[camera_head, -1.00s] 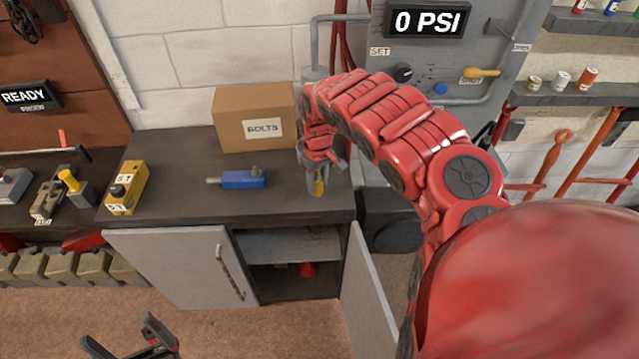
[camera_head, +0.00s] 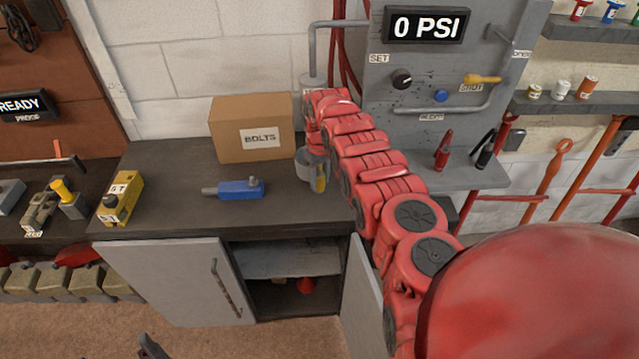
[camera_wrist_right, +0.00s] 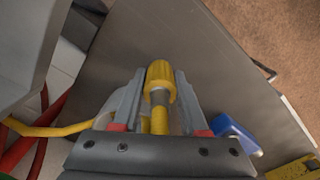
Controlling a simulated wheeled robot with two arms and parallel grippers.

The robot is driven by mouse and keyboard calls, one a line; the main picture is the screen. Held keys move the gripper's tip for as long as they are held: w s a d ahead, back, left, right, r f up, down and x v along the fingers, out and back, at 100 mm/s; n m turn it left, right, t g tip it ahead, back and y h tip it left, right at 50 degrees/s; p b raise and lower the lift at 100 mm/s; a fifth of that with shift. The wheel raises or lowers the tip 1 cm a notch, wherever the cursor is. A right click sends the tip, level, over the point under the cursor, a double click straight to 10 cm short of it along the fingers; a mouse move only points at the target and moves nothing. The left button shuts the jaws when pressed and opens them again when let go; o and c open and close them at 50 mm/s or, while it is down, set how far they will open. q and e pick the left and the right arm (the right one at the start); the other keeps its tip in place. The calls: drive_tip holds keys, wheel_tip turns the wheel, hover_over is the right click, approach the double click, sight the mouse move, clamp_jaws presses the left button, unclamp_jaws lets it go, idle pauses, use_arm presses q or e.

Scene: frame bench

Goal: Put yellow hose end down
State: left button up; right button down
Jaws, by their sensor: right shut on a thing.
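My right gripper (camera_head: 316,176) is over the right end of the dark bench top (camera_head: 180,160), to the right of the blue tool. It is shut on the yellow hose end (camera_head: 320,184). In the right wrist view the hose end (camera_wrist_right: 160,82) is a ribbed yellow fitting with a grey collar, between the two fingers. A yellow hose (camera_wrist_right: 60,130) runs off to the left there. I cannot tell whether the hose end touches the bench. Only a dark tip of my left gripper (camera_head: 151,346) shows at the bottom edge.
A blue tool (camera_head: 238,189) and a yellow block (camera_head: 121,198) lie on the bench. The grey panel (camera_head: 430,75) reads 0 PSI. The cabinet's right door (camera_head: 362,290) stands open below.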

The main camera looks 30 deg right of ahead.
drive_tip(key=shift+a+f+b, duration=0.15)
drive_tip(key=shift+f+b, duration=0.2)
drive_tip(key=shift+f, duration=0.75)
drive_tip(key=shift+f, duration=0.15)
drive_tip(key=shift+c, duration=2.2)
unclamp_jaws()
